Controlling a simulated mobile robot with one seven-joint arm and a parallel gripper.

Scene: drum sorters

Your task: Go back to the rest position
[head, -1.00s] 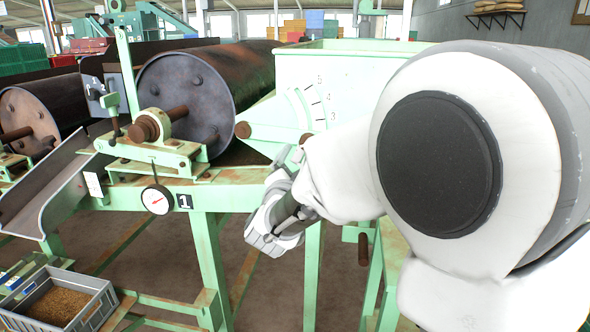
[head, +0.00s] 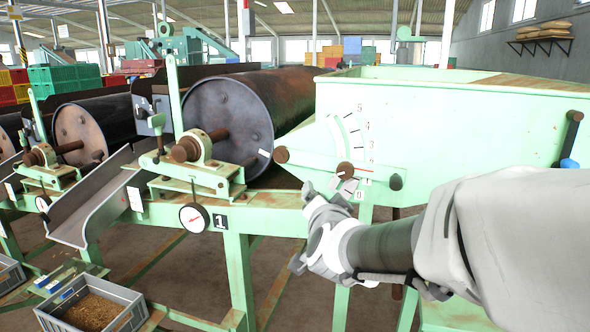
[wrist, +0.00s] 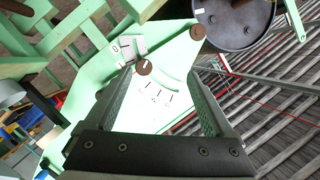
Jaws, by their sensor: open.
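My gripper (head: 325,192) is in the head view at the right of centre, just below and in front of the hopper's numbered dial plate. In the wrist view my gripper (wrist: 160,105) shows two fingers spread wide apart with nothing held between them. The green dial plate (wrist: 170,80) with its scale and a brown knob (wrist: 144,67) shows between and beyond the fingers. The same brown knob shows in the head view (head: 345,170), close above my gripper. Whether the fingertips touch the plate is hard to tell.
A green hopper (head: 450,120) stands behind my arm. Dark drums (head: 228,120) on green frames fill the left. A round gauge (head: 194,217) hangs on the frame beside number 1. A grey crate with grain (head: 93,310) lies at the lower left.

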